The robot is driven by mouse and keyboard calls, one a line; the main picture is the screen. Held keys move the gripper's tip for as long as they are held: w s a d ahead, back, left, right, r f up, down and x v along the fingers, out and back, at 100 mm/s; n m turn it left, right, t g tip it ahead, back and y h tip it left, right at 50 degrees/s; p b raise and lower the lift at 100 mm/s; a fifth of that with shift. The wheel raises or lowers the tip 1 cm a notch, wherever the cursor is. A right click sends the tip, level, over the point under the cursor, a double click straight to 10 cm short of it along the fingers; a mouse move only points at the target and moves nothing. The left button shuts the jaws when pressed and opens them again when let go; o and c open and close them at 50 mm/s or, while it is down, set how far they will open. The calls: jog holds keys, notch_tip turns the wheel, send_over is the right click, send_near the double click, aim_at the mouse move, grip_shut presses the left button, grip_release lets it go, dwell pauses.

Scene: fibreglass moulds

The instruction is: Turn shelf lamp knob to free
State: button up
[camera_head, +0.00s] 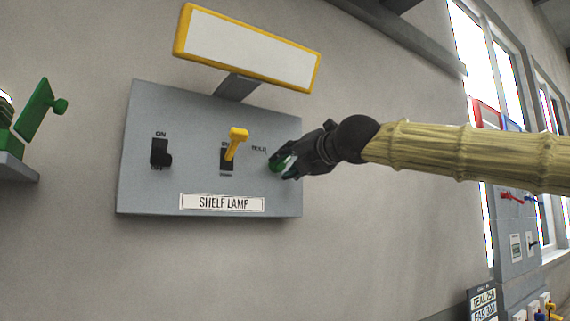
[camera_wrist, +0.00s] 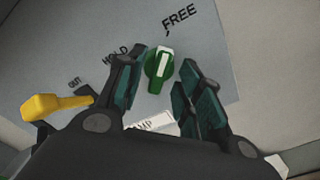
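The green knob (camera_wrist: 155,84) with a white pointer stripe sits on the grey shelf lamp panel (camera_head: 200,120), at its right side. In the wrist view the stripe points up and slightly right, roughly toward the small tick by the word FREE (camera_wrist: 180,18). The word HOLD (camera_wrist: 114,55) is to the knob's left. My gripper (camera_wrist: 162,63) is open, with one finger on each side of the knob and visible gaps between. In the head view the knob (camera_head: 275,167) is partly hidden by my gripper (camera_head: 283,167).
A yellow lever (camera_head: 235,143) sticks out of the panel left of the knob; it also shows near my left finger in the wrist view (camera_wrist: 55,105). A black ON/OFF switch (camera_head: 160,152) is farther left. A yellow-framed lamp (camera_head: 248,50) juts out above the panel.

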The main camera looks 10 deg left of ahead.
jog(key=v, duration=1)
jog(key=shift+s+d, duration=0.15)
jog(key=shift+d, duration=0.15)
